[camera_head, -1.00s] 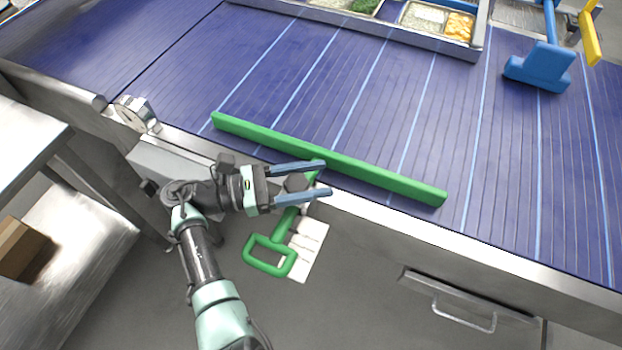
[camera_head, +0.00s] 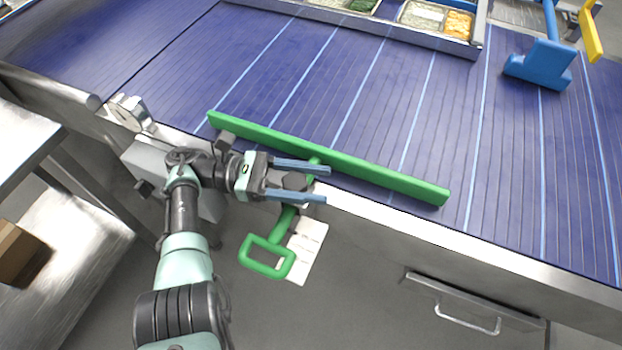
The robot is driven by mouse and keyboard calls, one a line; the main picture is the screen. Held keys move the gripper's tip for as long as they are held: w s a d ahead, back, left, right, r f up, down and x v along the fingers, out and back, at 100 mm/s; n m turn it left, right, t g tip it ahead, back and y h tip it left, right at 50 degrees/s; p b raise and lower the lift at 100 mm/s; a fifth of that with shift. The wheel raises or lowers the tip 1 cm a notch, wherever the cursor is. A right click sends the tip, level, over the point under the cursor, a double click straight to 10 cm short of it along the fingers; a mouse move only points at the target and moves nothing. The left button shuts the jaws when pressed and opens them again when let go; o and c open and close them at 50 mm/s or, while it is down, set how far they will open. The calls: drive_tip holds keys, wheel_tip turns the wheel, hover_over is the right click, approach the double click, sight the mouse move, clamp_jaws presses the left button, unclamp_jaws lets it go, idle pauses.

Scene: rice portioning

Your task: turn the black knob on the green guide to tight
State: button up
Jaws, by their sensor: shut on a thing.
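The green guide (camera_head: 375,173) has a long bar lying slantwise on the blue belt near its front edge. Its stem and looped handle (camera_head: 268,256) hang out over the front edge of the conveyor. The black knob (camera_head: 294,181) sits by the stem at the conveyor's metal edge. My gripper (camera_head: 308,184) reaches in from the left with its two blue fingers on either side of the knob, shut on it. The fingers hide part of the stem. Whether the knob is tight cannot be told from this view.
The blue belt (camera_head: 270,60) is clear around the guide. A metal tray (camera_head: 400,35) with food pans stands at the back. A blue tool (camera_head: 540,65) lies at the back right. A white paper with markings (camera_head: 309,250) is below the edge, near a drawer handle (camera_head: 467,320).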

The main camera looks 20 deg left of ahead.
drive_tip(key=shift+d, duration=0.1)
drive_tip(key=o, duration=1.4)
drive_tip(key=shift+c, duration=0.2)
